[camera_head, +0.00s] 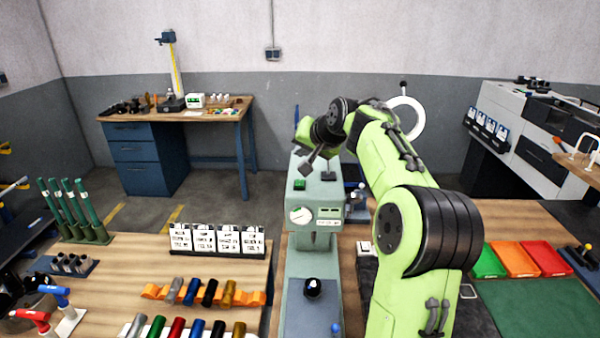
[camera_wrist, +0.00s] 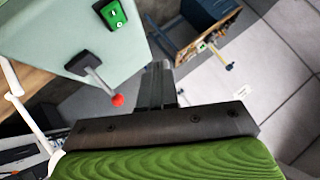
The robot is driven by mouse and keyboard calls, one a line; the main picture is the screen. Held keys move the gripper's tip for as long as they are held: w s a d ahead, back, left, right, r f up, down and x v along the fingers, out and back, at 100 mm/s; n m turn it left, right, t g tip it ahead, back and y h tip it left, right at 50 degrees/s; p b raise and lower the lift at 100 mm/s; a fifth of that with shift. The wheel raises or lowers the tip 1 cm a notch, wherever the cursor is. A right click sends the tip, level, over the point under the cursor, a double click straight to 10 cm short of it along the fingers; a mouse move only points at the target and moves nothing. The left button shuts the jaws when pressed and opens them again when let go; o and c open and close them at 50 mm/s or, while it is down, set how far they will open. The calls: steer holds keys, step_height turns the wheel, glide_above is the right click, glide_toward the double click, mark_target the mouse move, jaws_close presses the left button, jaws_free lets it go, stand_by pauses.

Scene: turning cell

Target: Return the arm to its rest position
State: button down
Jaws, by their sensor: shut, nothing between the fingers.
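My arm (camera_head: 412,200) is lime green with black joints. It rises from the lower right and bends over toward the pale green machine (camera_head: 300,240). My gripper (camera_head: 309,163) is at the end of the arm, close to the top of that machine in the head view. In the wrist view my gripper (camera_wrist: 160,80) has its fingers together with nothing between them. The machine's top (camera_wrist: 75,40) lies to the left of the fingers there, with a green button (camera_wrist: 113,14) and a red-knobbed lever (camera_wrist: 117,100) close by. I cannot tell the exact gap to the machine.
A wooden bench at left holds coloured cylinders (camera_head: 190,292), white label cards (camera_head: 218,239) and green posts (camera_head: 75,210). Green, orange and red trays (camera_head: 515,258) sit at right. A blue desk (camera_head: 148,160) stands behind, with open floor before it.

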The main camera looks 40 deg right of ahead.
steer(key=shift+f, duration=0.1)
stand_by(0.3)
steer(key=s+a+f+n+g+b, duration=0.1)
steer(key=s+a+f+n+g, duration=0.1)
steer(key=s+a, duration=0.5)
steer(key=s+a+f+n+g+b, duration=0.1)
steer(key=s+a+f+n+b, duration=0.15)
steer(key=a, duration=0.95)
steer(key=s+a+f+n, duration=0.1)
steer(key=s+a+f, duration=0.1)
steer(key=s+f, duration=0.2)
steer(key=s+a+f+n+g+b, duration=0.1)
steer(key=s+f, duration=0.3)
steer(key=s, duration=0.7)
steer(key=s+a+f+n+y, duration=0.1)
steer(key=s+a+f+n, duration=0.1)
steer(key=s, duration=0.6)
steer(key=shift+s+a+f+g, duration=0.15)
steer(key=shift+a+f+g, duration=0.35)
steer(key=shift+f, duration=0.45)
steer(key=shift+a+n, duration=0.1)
steer(key=shift+n, duration=0.15)
